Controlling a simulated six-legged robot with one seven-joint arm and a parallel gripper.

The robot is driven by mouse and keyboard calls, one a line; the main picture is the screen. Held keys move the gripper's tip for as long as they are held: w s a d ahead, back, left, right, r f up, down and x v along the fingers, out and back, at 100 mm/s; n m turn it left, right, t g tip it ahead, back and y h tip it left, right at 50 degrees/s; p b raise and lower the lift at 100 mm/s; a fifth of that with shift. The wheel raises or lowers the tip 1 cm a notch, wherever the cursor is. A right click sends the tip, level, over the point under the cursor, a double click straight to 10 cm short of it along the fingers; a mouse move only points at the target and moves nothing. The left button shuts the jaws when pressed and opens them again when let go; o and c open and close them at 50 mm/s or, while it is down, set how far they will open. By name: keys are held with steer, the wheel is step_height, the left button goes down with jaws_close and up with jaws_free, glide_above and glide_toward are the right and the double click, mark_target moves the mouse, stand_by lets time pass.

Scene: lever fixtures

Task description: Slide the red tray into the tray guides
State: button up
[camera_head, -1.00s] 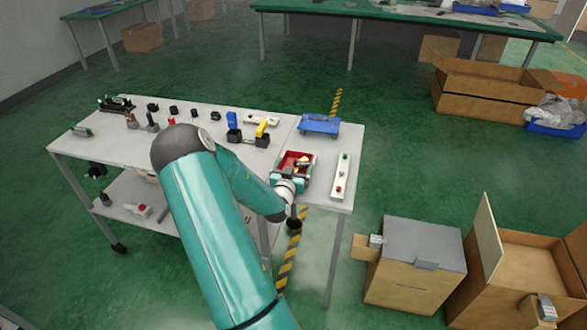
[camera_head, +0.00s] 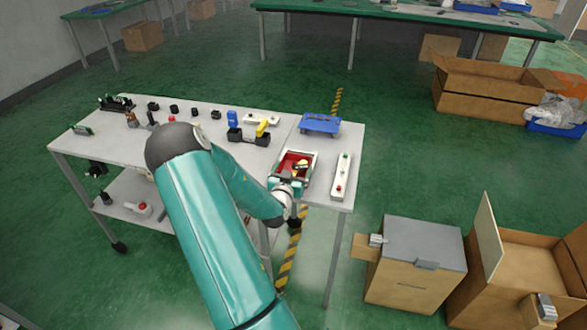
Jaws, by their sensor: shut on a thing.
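The red tray (camera_head: 289,160) is near the right end of the grey table, inside a pale-edged frame that may be the tray guides (camera_head: 315,163). A small yellow and dark item lies in the tray. My gripper (camera_head: 287,185) is at the tray's near edge and shut on the tray. My wrist and the teal gripper body cover this near edge, so the exact contact and how far the tray sits between the guides are hidden.
A white strip with red and green buttons (camera_head: 342,176) lies close on the right. A blue platform (camera_head: 320,124) stands behind. A black bin with yellow and blue parts (camera_head: 248,135) is at the left. Cardboard boxes (camera_head: 410,262) stand on the floor at the right.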

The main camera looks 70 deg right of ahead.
steer(key=shift+s+a, duration=0.2)
steer(key=shift+a, duration=1.1)
steer(key=shift+s+a, duration=0.25)
steer(key=shift+a, duration=1.1)
steer(key=shift+s+a, duration=0.2)
steer(key=shift+a, duration=1.1)
steer(key=shift+w+d, duration=0.25)
steer(key=shift+d, duration=1.35)
steer(key=shift+w+d, duration=0.25)
steer(key=shift+d, duration=1.35)
steer(key=shift+w+d, duration=0.25)
steer(key=shift+d, duration=1.35)
